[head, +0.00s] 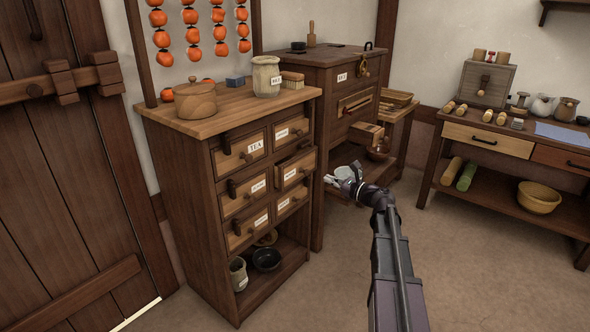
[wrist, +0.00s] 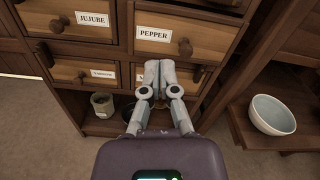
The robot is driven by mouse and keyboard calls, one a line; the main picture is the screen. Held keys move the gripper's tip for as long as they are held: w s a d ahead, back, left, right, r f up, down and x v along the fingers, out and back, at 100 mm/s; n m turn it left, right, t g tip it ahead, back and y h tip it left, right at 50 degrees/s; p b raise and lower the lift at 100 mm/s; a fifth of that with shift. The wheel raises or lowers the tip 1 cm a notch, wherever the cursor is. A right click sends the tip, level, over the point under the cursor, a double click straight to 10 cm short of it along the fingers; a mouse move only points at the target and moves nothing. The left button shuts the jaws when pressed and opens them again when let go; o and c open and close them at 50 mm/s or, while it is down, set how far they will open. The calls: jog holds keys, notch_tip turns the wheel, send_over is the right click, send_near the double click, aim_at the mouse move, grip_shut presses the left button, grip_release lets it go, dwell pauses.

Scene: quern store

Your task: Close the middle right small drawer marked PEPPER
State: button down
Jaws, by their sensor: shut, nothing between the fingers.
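The PEPPER drawer (wrist: 212,41) is in the wrist view, with a white label and a round wooden knob (wrist: 185,47). In the head view it is the middle right small drawer (head: 292,174) of the wooden cabinet (head: 177,165), and it stands partly out, with its dark inside showing along the top. My gripper (wrist: 158,66) is shut and empty, its fingertips just below and left of the knob in the picture. In the head view my gripper (head: 333,179) is in front and to the right of the drawer. I cannot tell whether it touches the drawer.
The JUJUBE drawer (wrist: 60,27) is to the left, and other small drawers lie above and below. A pot (head: 238,273) and a black bowl (head: 267,259) stand on the cabinet's open lower shelf. A taller chest (head: 336,75) stands behind to the right. The floor at front right is clear.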

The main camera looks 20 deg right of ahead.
aim_at(290, 165)
jog(key=shift+s+a+m, duration=0.4)
jog(key=shift+a+m, duration=0.1)
jog(key=shift+m, duration=0.7)
jog(key=shift+w, duration=0.1)
jog(key=x, duration=1.3)
jog(key=shift+w+a, duration=0.3)
jog(key=shift+w, duration=0.1)
